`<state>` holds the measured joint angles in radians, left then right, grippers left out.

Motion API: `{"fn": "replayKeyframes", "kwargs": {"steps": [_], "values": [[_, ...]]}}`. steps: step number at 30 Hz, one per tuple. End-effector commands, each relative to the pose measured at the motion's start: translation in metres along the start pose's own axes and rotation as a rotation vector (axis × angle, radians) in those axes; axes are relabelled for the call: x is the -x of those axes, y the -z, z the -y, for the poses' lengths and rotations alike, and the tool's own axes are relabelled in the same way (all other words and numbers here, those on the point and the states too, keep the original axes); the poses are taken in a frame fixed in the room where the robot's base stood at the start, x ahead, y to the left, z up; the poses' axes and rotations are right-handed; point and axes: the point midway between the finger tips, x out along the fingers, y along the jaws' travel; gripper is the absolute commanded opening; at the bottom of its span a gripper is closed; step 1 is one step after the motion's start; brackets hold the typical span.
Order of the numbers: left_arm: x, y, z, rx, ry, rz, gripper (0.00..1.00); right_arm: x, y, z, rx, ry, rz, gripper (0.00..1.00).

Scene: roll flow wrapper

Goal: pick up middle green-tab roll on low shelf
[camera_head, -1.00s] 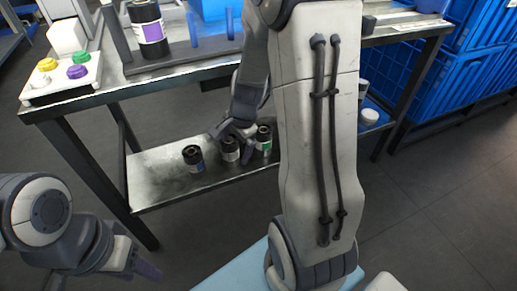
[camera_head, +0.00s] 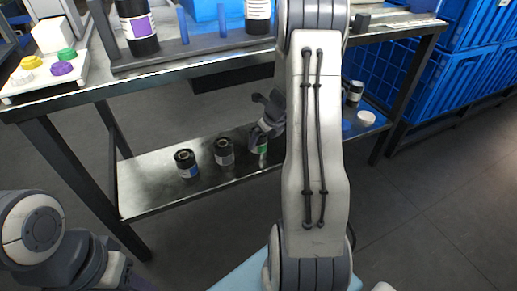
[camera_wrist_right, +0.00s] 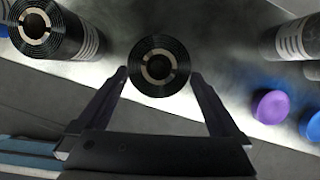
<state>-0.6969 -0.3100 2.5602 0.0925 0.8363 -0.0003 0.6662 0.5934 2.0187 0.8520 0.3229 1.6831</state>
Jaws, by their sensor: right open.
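The green-tab roll (camera_head: 260,147) stands upright on the low shelf, its top partly hidden by my right gripper (camera_head: 262,125). In the right wrist view a dark roll, seen from above and apparently the green-tab one (camera_wrist_right: 160,66), lies between the open fingertips of the right gripper (camera_wrist_right: 159,76). I cannot tell whether the fingers touch it. A white-banded roll (camera_head: 224,153) and a blue-tab roll (camera_head: 187,164) stand to its left, apart from it. My left gripper (camera_head: 132,283) is at the bottom left, mostly cut off, away from the shelf.
The low shelf (camera_head: 150,190) has its front edge close to the rolls. The table top above it overhangs. In the wrist view, another roll (camera_wrist_right: 295,40), a purple cap (camera_wrist_right: 270,106) and blue caps lie to the right. Blue crates (camera_head: 430,95) stand at right.

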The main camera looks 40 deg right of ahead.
Motion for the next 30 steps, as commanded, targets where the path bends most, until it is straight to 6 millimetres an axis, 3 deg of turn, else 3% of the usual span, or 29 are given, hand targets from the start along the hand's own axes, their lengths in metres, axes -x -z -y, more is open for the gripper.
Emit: {"fn": "replayKeyframes", "kwargs": {"steps": [13,21,22,27,30], "values": [[-0.043,-0.002,0.003,0.0,0.0,0.0,0.5,-0.05,0.002,-0.003,0.003,0.0,0.0,1.0],[-0.042,-0.002,0.003,0.0,0.0,0.0,0.5,-0.051,0.0,-0.003,0.002,0.001,0.0,1.0],[-0.042,-0.002,0.003,0.0,0.0,0.0,0.5,-0.051,0.0,-0.003,0.002,0.001,0.0,0.96],[-0.042,-0.002,0.003,0.0,0.0,0.0,0.5,-0.051,0.0,-0.003,0.002,0.001,0.0,0.31],[-0.042,-0.002,0.003,0.0,0.0,0.0,0.5,-0.051,0.0,-0.003,0.002,0.001,0.0,0.0]]}}
